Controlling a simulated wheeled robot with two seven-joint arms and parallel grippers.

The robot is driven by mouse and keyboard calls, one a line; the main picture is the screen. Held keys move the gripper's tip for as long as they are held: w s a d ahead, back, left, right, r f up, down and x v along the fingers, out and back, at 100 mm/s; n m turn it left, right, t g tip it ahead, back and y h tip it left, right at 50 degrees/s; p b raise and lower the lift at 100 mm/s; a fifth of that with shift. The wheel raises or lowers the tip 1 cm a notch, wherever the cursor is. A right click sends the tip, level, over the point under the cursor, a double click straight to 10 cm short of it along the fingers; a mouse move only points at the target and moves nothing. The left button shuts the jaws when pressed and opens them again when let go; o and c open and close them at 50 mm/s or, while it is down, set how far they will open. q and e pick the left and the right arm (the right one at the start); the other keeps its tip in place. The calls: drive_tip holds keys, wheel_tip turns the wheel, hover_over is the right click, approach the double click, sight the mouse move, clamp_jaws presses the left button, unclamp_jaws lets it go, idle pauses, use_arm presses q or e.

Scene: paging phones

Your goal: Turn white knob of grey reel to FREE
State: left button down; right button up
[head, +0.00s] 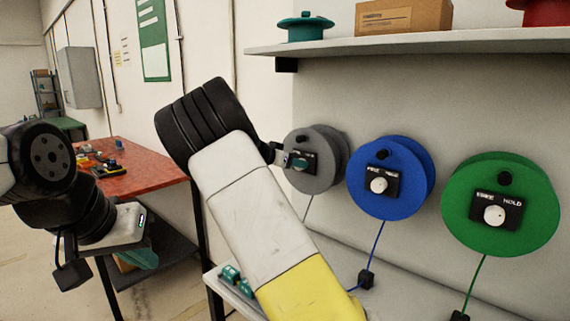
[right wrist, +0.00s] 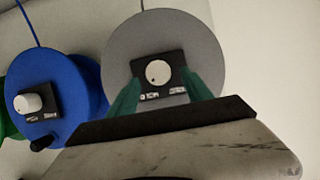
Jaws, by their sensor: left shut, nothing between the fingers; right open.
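The grey reel (head: 325,180) hangs on the wall, leftmost of three reels. Its white knob (right wrist: 158,72) sits on a black plate (right wrist: 143,66) in the right wrist view, which shows the reel upside down. The knob's setting is too small to tell. My right gripper (right wrist: 163,90) is open, with one teal finger on each side of the knob's plate. I cannot tell whether they touch the knob. In the head view my right gripper (head: 297,160) covers that knob. My left gripper (head: 144,258) is shut and empty at lower left, far from the reels.
A blue reel (head: 400,200) and a green reel (head: 535,215) hang to the right, each with a white knob. A shelf (head: 420,43) runs above the reels, bearing a cardboard box (head: 402,17). A red table (head: 150,172) stands at left.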

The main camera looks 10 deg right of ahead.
drive_tip(key=shift+x, duration=1.2)
clamp_jaws()
